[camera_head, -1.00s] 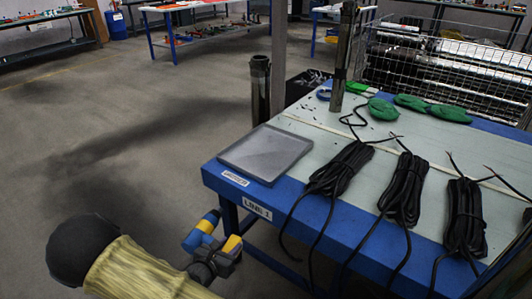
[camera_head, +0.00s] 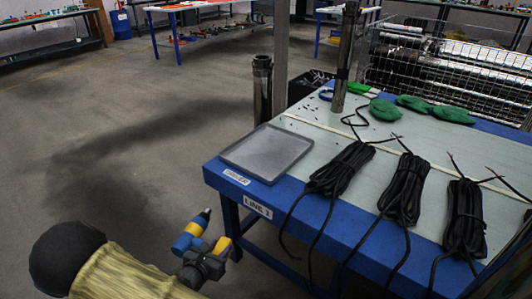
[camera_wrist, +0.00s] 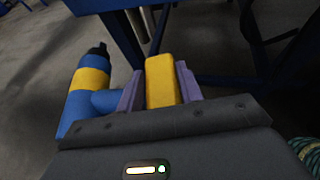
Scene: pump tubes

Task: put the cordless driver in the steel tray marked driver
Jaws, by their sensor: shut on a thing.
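The cordless driver (camera_head: 188,237) is blue with a yellow band and a dark tip. My gripper (camera_head: 212,260) is shut on it, left of the table's front corner and over the floor. In the wrist view the driver's blue and yellow body (camera_wrist: 90,85) lies left of the jaws, and a yellow part (camera_wrist: 160,80) sits between the two fingers (camera_wrist: 160,88). The steel tray (camera_head: 266,152) is a shallow grey square, empty, at the table's left corner. A white label (camera_head: 236,177) is on the blue edge in front of it; its print is hard to read.
The blue-edged table (camera_head: 300,225) carries several bundles of black cable (camera_head: 402,190) right of the tray. Green bundles (camera_head: 384,109) lie farther back. A dark upright tube (camera_head: 262,90) stands behind the tray. The floor to the left is clear.

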